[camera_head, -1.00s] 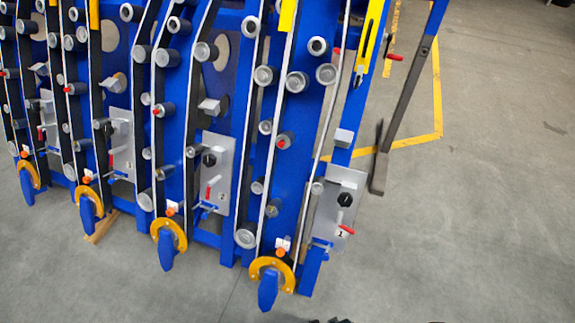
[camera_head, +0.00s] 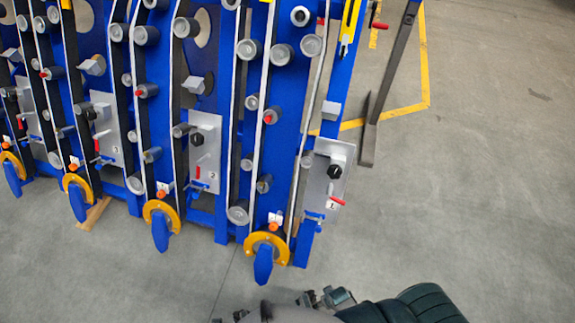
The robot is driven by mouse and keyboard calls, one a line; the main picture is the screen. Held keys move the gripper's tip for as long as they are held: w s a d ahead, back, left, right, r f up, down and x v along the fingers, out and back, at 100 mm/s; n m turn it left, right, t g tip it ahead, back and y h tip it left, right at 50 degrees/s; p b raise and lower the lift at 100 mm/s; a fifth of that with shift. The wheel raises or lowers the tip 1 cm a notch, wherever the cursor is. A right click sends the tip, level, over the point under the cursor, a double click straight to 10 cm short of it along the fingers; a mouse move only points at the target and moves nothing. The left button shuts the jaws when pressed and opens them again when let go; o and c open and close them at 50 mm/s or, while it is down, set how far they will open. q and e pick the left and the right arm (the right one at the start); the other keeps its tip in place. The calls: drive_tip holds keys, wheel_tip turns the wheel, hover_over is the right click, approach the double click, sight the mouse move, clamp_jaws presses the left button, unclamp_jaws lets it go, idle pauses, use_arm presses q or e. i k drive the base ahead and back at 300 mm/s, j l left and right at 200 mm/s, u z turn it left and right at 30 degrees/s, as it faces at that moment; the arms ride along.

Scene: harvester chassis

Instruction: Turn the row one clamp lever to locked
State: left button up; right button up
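The row one plate (camera_head: 328,180) is a grey metal panel marked 1 at the right end of the blue chassis. It carries a black knob (camera_head: 334,171) and, below it, a red-handled lever (camera_head: 337,200) that points to the right and slightly down. A blue bracket (camera_head: 314,215) sits under the lever. At the bottom edge, part of my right arm shows with dark gripper parts (camera_head: 326,298), below and apart from the plate. Its fingertips are not clear, so I cannot tell if it is open or shut. My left gripper is not identifiable in view.
Other rows to the left have similar plates, such as the row two plate (camera_head: 205,150) with an upright red lever. Yellow rings with blue tips (camera_head: 264,256) line the chassis bottom. A dark metal bar (camera_head: 386,90) stands right of row one. The floor at right is clear.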

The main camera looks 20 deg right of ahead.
sight(337, 200)
drive_tip(key=l+z, duration=0.2)
drive_tip(key=l, duration=1.6)
drive_tip(key=i, duration=0.05)
